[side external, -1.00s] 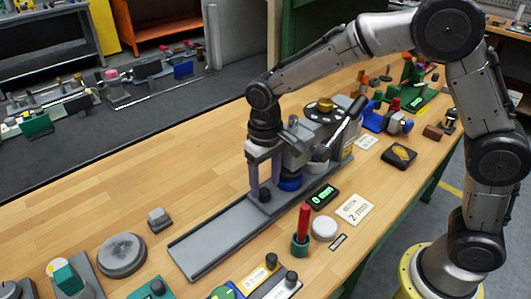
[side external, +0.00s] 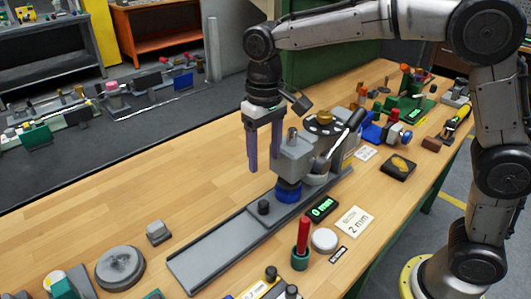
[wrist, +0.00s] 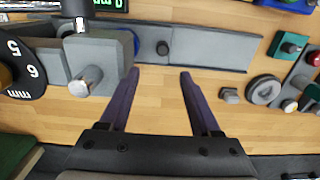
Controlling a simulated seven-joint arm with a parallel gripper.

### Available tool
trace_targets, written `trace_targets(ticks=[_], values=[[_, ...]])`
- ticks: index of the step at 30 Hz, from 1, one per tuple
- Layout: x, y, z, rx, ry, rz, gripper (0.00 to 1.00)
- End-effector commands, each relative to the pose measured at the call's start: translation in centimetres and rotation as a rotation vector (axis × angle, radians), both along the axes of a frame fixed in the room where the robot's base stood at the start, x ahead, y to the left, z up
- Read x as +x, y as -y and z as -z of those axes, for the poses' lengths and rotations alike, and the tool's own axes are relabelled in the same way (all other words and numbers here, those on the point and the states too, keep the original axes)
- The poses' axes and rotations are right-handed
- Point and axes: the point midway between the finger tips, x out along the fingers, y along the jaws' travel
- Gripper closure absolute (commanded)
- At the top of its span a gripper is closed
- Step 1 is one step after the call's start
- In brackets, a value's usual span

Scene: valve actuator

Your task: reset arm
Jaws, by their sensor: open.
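My gripper (side external: 264,150) is open and empty, its two purple fingers hanging above the wooden table beside the grey valve actuator (side external: 294,155). In the wrist view the gripper (wrist: 156,75) has its fingers spread apart with bare wood between them. The actuator block also shows at the left of the wrist view (wrist: 98,55). It has a blue ring (side external: 289,192) at its foot and a black dial (side external: 326,123) behind. A long grey rail (side external: 220,250) runs from under it toward the lower left, with a small black knob (side external: 264,207) on it.
A green "0 mm" display (side external: 321,208), a "2 mm" card (side external: 355,221), a white puck (side external: 324,240) and a red-handled tool (side external: 302,240) lie right of the rail. A grey disc (side external: 120,267) and small grey block (side external: 159,232) lie left. The wood left of the rail is mostly clear.

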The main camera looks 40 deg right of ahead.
Motion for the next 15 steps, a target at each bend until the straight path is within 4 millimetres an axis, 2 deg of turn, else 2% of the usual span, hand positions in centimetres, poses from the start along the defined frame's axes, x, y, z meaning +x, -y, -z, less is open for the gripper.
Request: trace_targets(ticks=[4, 7, 11, 15], values=[[-0.6, 0.1, -0.8, 0.027, 0.014, 0.024, 0.36], [-1.9, 0.3, -2.4, 0.082, 0.04, 0.072, 0.36], [-4.7, 3.1, -3.9, 0.082, 0.106, 0.061, 0.36], [-9.0, 6.3, -5.1, 0.082, 0.196, 0.049, 0.36]])
